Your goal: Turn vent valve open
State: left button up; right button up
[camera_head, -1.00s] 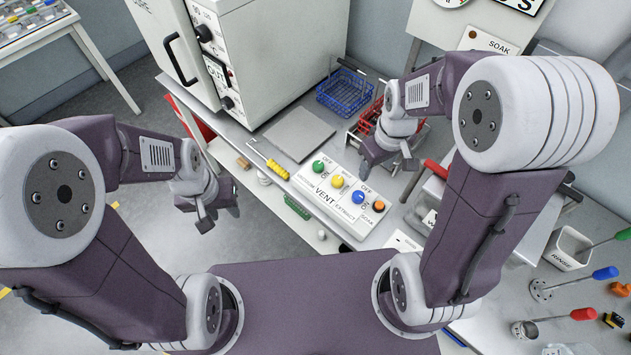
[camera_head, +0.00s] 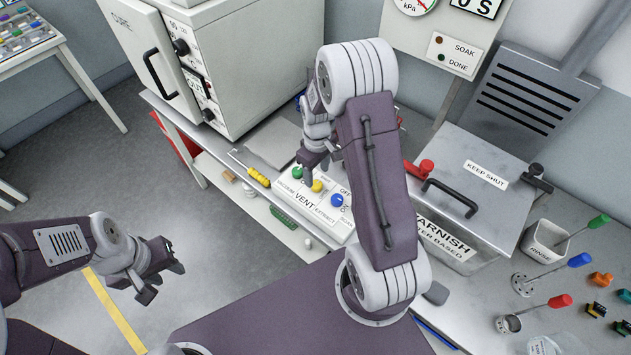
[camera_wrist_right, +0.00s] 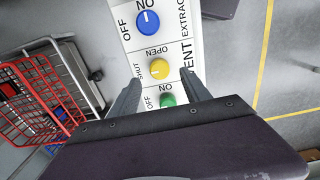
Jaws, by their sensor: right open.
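The vent valve is the yellow knob (camera_head: 317,186) in the middle of a white panel (camera_head: 313,213) lettered VENT. In the right wrist view the yellow knob (camera_wrist_right: 160,69) sits between the words SHUT and OPEN; its exact pointer direction is hard to tell. A green knob (camera_head: 297,172) and a blue knob (camera_head: 337,200) flank it. My right gripper (camera_head: 317,166) is open above the panel. In the right wrist view its fingers (camera_wrist_right: 161,97) stand on either side of the panel's yellow and green knob area, touching neither knob visibly. My left gripper (camera_head: 165,274) is open and empty over the floor.
A white oven (camera_head: 235,70) stands behind the panel. A yellow-handled tool (camera_head: 257,177) lies left of the panel. To the right are a metal varnish tank (camera_head: 470,205) and a rinse cup (camera_head: 540,245). A red wire basket (camera_wrist_right: 35,105) shows in the right wrist view.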

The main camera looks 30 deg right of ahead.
aim_at(317, 183)
notch_tip(317, 183, down, 6)
jog(key=shift+w+r, duration=0.1)
jog(key=shift+r, duration=0.15)
grip_shut()
